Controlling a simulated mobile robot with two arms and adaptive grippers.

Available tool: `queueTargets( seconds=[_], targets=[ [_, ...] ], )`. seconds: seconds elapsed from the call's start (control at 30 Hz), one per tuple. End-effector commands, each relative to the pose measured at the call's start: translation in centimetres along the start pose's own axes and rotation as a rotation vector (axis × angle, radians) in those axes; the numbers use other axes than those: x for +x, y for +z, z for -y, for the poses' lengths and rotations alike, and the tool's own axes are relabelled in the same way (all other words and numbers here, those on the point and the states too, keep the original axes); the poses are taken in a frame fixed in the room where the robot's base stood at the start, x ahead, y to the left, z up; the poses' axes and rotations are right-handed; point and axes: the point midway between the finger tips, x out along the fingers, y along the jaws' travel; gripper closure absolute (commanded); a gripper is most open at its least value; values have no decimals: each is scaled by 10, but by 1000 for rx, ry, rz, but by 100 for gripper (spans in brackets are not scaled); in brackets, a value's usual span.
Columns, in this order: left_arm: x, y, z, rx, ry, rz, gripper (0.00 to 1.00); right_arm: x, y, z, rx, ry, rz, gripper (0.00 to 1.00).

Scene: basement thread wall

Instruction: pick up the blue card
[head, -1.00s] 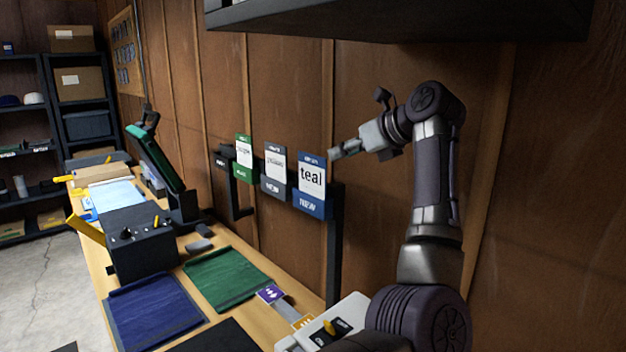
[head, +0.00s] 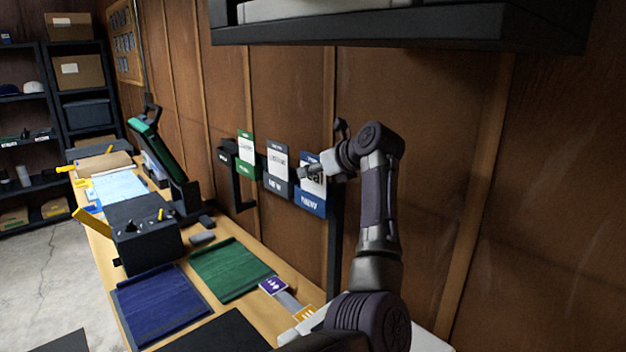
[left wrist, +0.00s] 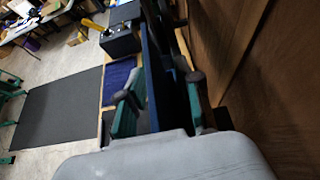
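The blue card (head: 312,203) stands upright at the near end of a row of cards on the wall-side rack, with a white label between blue bands. My left gripper (head: 309,173) is in front of its upper part and hides much of the label. In the left wrist view, the blue card (left wrist: 152,85) shows edge-on as a thin upright strip between the two teal-padded fingers of my left gripper (left wrist: 161,106). The strip lies closer to the left finger, and a gap shows towards the right finger. My right gripper is not in view.
A grey card (head: 277,168) and a green card (head: 246,155) stand beyond the blue card. A dark shelf (head: 400,35) overhangs above. The bench below holds a green mat (head: 230,270), a blue mat (head: 160,305) and a black box (head: 147,245). The wooden wall is close on the right.

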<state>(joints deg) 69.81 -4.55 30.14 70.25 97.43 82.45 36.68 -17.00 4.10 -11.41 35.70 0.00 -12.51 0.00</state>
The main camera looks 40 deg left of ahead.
Motion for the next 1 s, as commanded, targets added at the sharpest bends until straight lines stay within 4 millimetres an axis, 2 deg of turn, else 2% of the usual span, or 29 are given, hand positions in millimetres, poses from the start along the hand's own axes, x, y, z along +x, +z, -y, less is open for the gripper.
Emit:
queueTargets(
  seconds=[0.1,0.3,0.77,1.0],
  targets=[
    [0,0,0,0,-1,0,66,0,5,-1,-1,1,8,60],
    [0,0,0,0,-1,0,99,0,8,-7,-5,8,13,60],
    [-2,3,0,-1,-1,0,100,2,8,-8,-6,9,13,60],
    [-15,25,0,-4,-2,0,100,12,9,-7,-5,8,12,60]
  ],
)
